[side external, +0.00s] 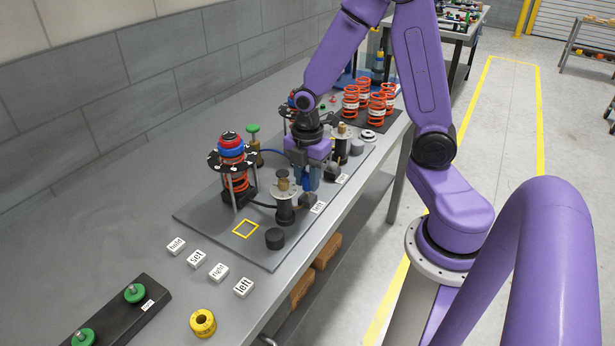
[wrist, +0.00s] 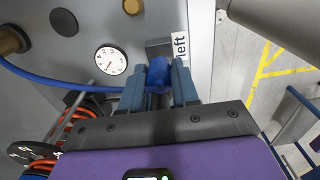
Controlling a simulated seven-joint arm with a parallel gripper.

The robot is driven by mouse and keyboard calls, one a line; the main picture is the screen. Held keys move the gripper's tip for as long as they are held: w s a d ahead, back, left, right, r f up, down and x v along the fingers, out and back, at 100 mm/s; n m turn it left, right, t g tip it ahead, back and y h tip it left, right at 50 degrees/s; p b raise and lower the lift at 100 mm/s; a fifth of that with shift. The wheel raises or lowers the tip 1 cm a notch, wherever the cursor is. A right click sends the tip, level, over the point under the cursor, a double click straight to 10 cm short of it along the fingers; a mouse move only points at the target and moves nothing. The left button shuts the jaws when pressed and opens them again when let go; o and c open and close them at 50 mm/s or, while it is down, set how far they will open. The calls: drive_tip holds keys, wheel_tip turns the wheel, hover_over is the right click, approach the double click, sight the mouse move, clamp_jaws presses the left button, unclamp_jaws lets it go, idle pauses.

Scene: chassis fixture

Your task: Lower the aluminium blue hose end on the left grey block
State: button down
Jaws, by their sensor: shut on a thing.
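My gripper (side external: 308,184) points down above the chassis plate, near the "left" label (side external: 318,207). In the wrist view, my gripper (wrist: 159,88) has its two blue-grey fingers closed on the blue hose end (wrist: 158,74). The blue hose (wrist: 75,86) runs from it to the left edge. The left grey block (wrist: 157,46) shows just beyond the fingertips, beside the "left" label (wrist: 181,48). The hose end overlaps the block's near edge in this view; I cannot tell if they touch. In the side view the fingers mostly hide the hose end.
A dial gauge (wrist: 110,60) is left of the block. A "right" label (side external: 341,179) lies farther along. The plate's front-left part is mostly clear.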

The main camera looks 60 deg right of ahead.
drive_tip(key=shift+f, duration=0.95)
drive_tip(key=shift+f, duration=0.3)
idle(1.3)
drive_tip(key=c, duration=0.8)
unclamp_jaws()
drive_tip(key=shift+r, duration=3.5)
